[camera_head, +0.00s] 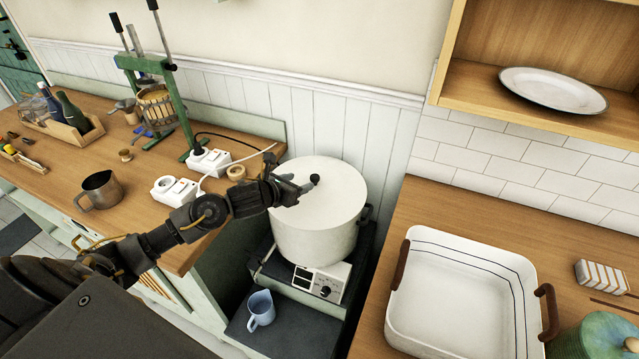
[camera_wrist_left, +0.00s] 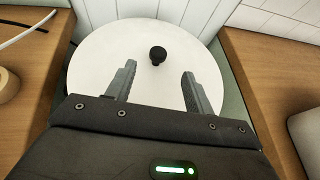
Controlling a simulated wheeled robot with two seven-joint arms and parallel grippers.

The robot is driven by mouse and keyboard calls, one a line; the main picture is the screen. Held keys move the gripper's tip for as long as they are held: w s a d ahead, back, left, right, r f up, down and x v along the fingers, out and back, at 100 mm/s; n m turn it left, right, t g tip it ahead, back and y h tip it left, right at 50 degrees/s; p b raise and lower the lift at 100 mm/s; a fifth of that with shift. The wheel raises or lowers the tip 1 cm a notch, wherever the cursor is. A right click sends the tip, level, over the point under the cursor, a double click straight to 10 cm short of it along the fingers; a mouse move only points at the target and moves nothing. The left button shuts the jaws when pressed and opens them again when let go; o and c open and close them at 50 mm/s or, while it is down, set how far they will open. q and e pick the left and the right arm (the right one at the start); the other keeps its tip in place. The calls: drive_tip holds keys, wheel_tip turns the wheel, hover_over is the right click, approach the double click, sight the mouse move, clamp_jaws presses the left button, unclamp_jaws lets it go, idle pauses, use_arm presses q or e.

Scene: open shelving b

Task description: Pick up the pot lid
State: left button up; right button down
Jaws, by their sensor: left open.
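The pot lid (camera_head: 335,200) is a round white disc with a small black knob (camera_head: 315,180), lying on a large white pot (camera_head: 318,243). In the left wrist view the lid (camera_wrist_left: 100,62) fills the middle, and its knob (camera_wrist_left: 158,55) lies just beyond the fingertips, between their lines. My left gripper (camera_head: 296,187) is over the lid's left part, beside the knob. In the left wrist view its two fingers (camera_wrist_left: 158,70) are spread apart with nothing between them. My right gripper is not in view.
The pot stands on a dark unit with a control panel (camera_head: 318,281). A blue jug (camera_head: 261,309) sits lower in front. A wooden counter (camera_head: 60,170) with white power strips (camera_head: 174,190) lies left. A white roasting dish (camera_head: 460,290) stands on the right counter.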

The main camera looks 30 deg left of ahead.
sight(313, 179)
use_arm(q)
drive_tip(key=shift+w+f, duration=0.1)
drive_tip(key=shift+w, duration=0.3)
drive_tip(key=p+x, duration=0.1)
drive_tip(key=x, duration=0.2)
drive_tip(key=shift+w+a+f, duration=0.1)
drive_tip(key=shift+w+f, duration=0.3)
drive_tip(key=shift+w, duration=0.1)
drive_tip(key=shift+w+f+p, duration=0.1)
drive_tip(key=shift+w+p, duration=0.15)
drive_tip(key=shift+p, duration=0.25)
drive_tip(key=p+x, duration=0.1)
drive_tip(key=x, duration=0.2)
drive_tip(key=shift+w+d+f, duration=0.1)
drive_tip(key=shift+d+f, duration=0.1)
drive_tip(key=shift+f, duration=0.1)
drive_tip(key=shift+w+f+p, duration=0.3)
drive_tip(key=shift+w+f, duration=0.05)
drive_tip(key=shift+w, duration=0.15)
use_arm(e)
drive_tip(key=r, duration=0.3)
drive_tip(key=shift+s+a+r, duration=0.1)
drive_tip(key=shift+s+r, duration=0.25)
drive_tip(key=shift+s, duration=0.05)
